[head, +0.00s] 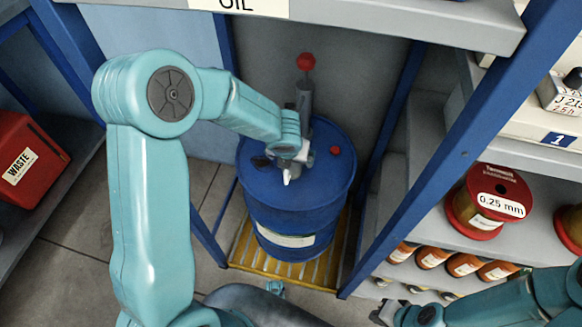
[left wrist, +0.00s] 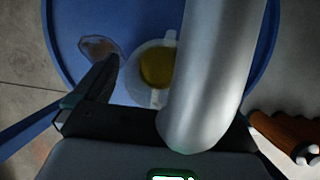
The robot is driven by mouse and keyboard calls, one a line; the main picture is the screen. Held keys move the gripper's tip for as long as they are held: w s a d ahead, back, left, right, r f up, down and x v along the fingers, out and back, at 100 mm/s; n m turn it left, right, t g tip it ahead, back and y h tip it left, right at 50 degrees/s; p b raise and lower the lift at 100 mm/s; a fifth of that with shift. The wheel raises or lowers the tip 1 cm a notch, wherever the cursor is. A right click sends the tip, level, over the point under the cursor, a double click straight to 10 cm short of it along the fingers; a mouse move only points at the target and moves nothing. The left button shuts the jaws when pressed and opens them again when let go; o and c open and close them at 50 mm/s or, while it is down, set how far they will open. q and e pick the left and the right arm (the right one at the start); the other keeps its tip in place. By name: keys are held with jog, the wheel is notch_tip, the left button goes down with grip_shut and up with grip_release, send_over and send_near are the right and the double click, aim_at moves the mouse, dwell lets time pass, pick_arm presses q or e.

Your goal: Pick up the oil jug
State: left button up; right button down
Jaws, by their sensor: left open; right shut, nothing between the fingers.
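The oil jug is a small white vessel (left wrist: 142,58) with yellow oil inside, on the blue drum (head: 262,208). In the head view only white parts of it (head: 302,152) show, beside the end of my left arm. A grey pump with a red knob (head: 306,62) stands on the drum. Its metal pipe (left wrist: 215,70) covers the jug's right side in the left wrist view. My left gripper (left wrist: 150,95) is open at the jug; one dark finger shows to its left, the other is hidden. My right gripper (head: 387,312) is shut and empty at lower right.
The drum stands on a yellow grating (head: 245,248) between blue rack posts (head: 440,150). A brownish spill (left wrist: 99,47) lies on its lid. Shelves at right hold a red spool (head: 490,202) and several brown bottles (head: 432,257). A red WASTE bin (head: 28,160) stands left.

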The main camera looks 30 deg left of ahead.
pick_arm(q)
jog(key=shift+w+f, duration=0.1)
jog(key=shift+f, duration=0.3)
jog(key=shift+r, duration=0.15)
jog(key=c, duration=1.1)
jog(key=shift+r, duration=0.15)
